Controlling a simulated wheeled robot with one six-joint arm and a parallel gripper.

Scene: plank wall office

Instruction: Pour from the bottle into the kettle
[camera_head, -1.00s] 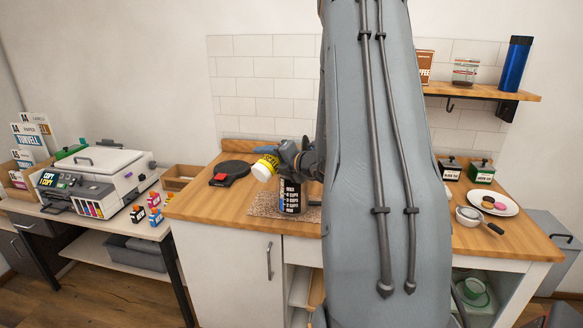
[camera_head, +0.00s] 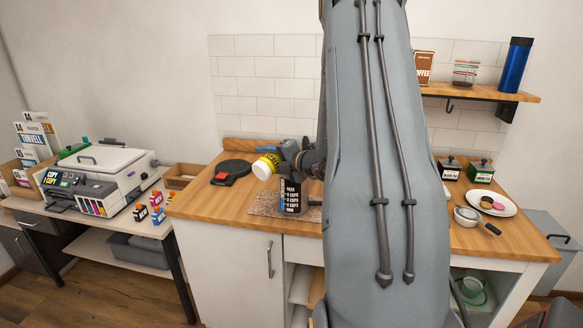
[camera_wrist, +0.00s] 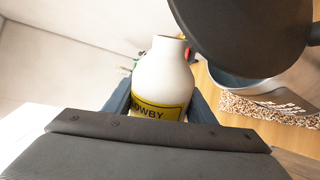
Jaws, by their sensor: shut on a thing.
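The white bottle (camera_head: 264,168) with a yellow label is held in my gripper (camera_head: 283,155). It is tilted, with its white end low and to the left, above and slightly left of the kettle (camera_head: 292,197). The kettle is dark with white cup markings and stands upright on a speckled mat (camera_head: 262,205). In the wrist view the bottle (camera_wrist: 163,82) sits between both fingers, its neck away from me. Part of the kettle (camera_wrist: 245,86) shows there beneath a large dark disc (camera_wrist: 255,30). I see no stream, and the bottle's contents are hidden.
A black round base with a red part (camera_head: 232,173) lies left on the wooden counter. A plate with biscuits (camera_head: 490,203), a sieve (camera_head: 467,215) and two small canisters (camera_head: 480,172) stand at the right. My arm hides the counter's middle.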

